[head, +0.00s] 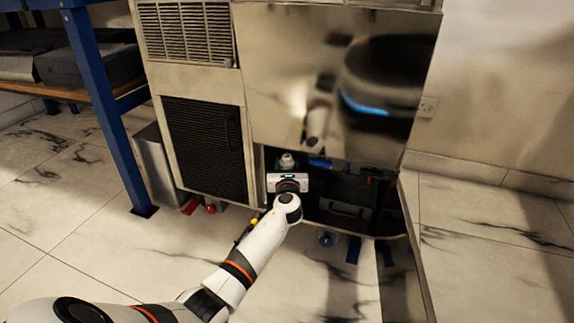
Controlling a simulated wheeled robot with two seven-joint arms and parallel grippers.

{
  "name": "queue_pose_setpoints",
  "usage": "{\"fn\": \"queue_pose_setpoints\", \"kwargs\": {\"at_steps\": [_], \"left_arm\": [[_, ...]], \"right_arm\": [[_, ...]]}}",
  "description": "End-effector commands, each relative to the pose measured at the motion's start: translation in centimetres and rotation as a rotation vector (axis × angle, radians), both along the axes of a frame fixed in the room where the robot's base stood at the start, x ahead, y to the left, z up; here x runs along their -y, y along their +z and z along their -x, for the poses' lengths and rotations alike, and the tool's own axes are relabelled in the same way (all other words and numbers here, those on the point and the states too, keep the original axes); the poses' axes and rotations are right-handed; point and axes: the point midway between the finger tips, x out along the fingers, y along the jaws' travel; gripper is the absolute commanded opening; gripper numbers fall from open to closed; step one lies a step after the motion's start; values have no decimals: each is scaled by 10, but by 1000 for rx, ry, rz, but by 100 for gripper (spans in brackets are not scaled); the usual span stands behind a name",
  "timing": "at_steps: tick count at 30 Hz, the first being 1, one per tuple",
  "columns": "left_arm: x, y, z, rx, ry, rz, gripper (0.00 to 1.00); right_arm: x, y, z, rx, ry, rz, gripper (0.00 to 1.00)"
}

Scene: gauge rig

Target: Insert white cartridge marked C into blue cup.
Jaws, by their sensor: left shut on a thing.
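My left gripper (287,170) reaches into the low open bay of the metal cabinet. It is shut on a small white rounded thing (287,160), which looks like the white cartridge; no letter mark can be read on it. The fingers and the lower part of the held thing are mostly hidden behind the gripper's white body. A small blue thing (320,163) shows just right of the gripper, under the bay's upper edge; I cannot tell whether it is the blue cup. My right gripper is not in view.
The shiny cabinet panel (290,60) hangs right above the bay and mirrors my arm and head. A dark vent grille (203,148) is at left. A blue-legged shelf (105,110) stands further left.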

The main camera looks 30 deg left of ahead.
Motion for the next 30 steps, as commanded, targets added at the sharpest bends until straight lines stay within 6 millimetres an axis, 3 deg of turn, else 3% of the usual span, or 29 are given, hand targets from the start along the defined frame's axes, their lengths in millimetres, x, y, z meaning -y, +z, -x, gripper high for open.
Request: {"fn": "queue_pose_setpoints", "kwargs": {"at_steps": [30], "left_arm": [[0, -6, 0, 2, 0, -1, 13]], "right_arm": [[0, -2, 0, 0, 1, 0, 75]]}}
